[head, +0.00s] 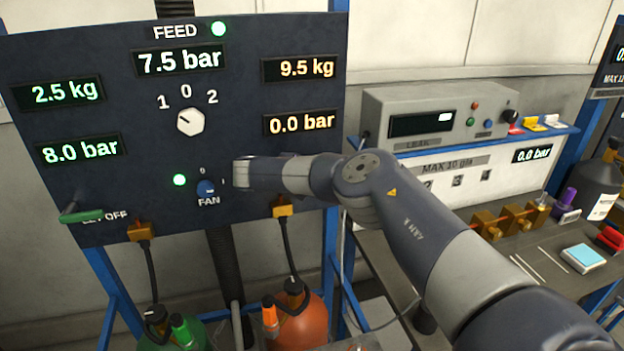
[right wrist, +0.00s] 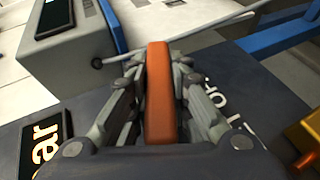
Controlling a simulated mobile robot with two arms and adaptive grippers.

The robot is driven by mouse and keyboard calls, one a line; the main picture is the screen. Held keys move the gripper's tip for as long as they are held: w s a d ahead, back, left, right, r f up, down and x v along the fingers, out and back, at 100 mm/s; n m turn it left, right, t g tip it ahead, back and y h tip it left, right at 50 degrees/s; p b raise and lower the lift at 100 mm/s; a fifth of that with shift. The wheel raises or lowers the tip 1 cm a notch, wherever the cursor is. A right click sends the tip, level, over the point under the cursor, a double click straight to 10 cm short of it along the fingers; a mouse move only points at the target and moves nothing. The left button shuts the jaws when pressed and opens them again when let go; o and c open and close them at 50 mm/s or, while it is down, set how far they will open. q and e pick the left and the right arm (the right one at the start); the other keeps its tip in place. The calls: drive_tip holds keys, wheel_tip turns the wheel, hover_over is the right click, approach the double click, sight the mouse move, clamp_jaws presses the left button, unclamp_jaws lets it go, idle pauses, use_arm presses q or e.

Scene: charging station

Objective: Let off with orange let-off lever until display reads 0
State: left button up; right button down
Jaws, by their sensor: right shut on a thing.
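The orange let-off lever (right wrist: 158,95) runs up the middle of the right wrist view. My right gripper (right wrist: 160,75) is shut on it, with one finger on each side. In the head view, my right arm crosses in front of the panel and hides both the lever and the gripper. The amber pressure display (head: 302,123) on the panel's right reads 0.0 bar. Above it the amber weight display (head: 300,69) reads 9.5 kg. My left gripper is not in view.
The dark feed panel (head: 110,195) also has a green let-off lever (head: 82,215), a white selector knob (head: 190,122) and a blue fan knob (head: 206,188). Green (head: 180,331) and orange (head: 305,325) cylinders stand below. A bench with instruments is at right.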

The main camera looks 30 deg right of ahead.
drive_tip(key=h+b, duration=0.2)
drive_tip(key=f+n+h+b, duration=0.1)
drive_tip(key=h+b, duration=0.1)
drive_tip(key=b, duration=0.1)
drive_tip(key=shift+w+a+n, duration=0.1)
drive_tip(key=shift+a+n, duration=0.05)
drive_tip(key=shift+n, duration=0.15)
idle(0.4)
drive_tip(key=c, duration=1.5)
unclamp_jaws()
drive_tip(key=a, duration=0.4)
drive_tip(key=s+a, duration=0.1)
drive_tip(key=a, duration=0.7)
drive_tip(key=shift+s+f, duration=0.1)
drive_tip(key=shift+s, duration=0.3)
